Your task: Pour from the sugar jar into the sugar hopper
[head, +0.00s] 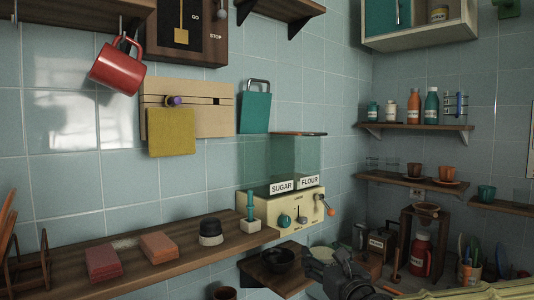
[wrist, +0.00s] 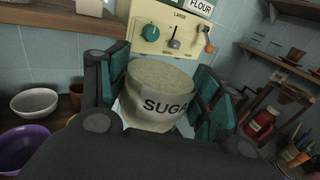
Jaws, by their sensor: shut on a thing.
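The sugar jar (wrist: 150,108) is a cream container lettered "SUGA…", full to near its rim with pale grains, about upright in the wrist view. My gripper (wrist: 163,88) is shut on it, with teal pads on either side. In the head view my gripper (head: 335,268) is at the lower right, below and right of the dispenser, and hides most of the jar. The sugar hopper (head: 268,162) is the left clear, greenish bin, labelled SUGAR, on top of the cream dispenser (head: 300,209). The jar is lower than the hopper and apart from it.
The flour hopper (head: 308,155) stands right beside the sugar hopper. A dark bowl (head: 278,260) sits on a wooden shelf below the dispenser. A red mug (head: 117,70) hangs upper left. Shelves with bottles (head: 414,105) are at right. The wrist view shows a purple bowl (wrist: 22,148).

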